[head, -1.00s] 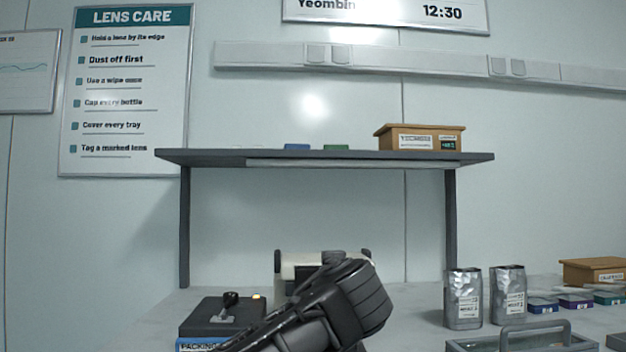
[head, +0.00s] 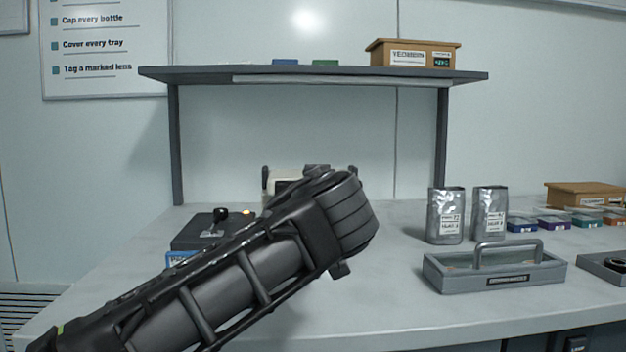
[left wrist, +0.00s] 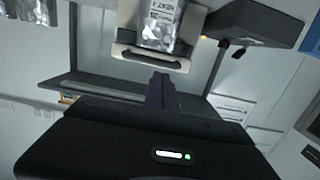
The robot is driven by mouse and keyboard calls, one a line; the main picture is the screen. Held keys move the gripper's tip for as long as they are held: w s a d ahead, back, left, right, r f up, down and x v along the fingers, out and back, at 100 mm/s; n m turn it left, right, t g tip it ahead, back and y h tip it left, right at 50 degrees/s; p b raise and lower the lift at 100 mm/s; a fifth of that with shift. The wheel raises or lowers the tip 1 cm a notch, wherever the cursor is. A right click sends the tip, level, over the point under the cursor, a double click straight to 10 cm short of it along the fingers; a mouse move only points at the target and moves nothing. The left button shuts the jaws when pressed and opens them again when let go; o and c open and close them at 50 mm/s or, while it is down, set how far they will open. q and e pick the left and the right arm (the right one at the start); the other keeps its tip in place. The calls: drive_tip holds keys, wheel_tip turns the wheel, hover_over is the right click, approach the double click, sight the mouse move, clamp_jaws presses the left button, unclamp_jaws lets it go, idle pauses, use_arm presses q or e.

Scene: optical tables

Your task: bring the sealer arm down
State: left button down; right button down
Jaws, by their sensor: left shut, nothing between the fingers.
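The sealer (head: 283,184) is a cream machine at the back of the table, mostly hidden behind my left arm in the head view. In the left wrist view, where the scene looks upside down, its cream arm with a dark bar (left wrist: 150,58) stands beyond a silver pouch (left wrist: 160,22), and looks raised. My left gripper (left wrist: 162,88) is shut and empty, its fingers pointing toward the sealer arm; contact cannot be told. In the head view the fingers are hidden behind my forearm. My right gripper is in neither view.
A dark box with a black-knobbed lever (head: 205,230) stands left of the sealer. Two silver pouches (head: 446,217) and a grey handled tray (head: 490,280) stand to the right. A shelf (head: 320,76) spans above the sealer.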

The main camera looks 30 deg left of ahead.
use_arm(q)
drive_tip(key=s+d+f, duration=0.2)
drive_tip(key=s+d, duration=0.1)
drive_tip(key=shift+s, duration=0.2)
idle(0.5)
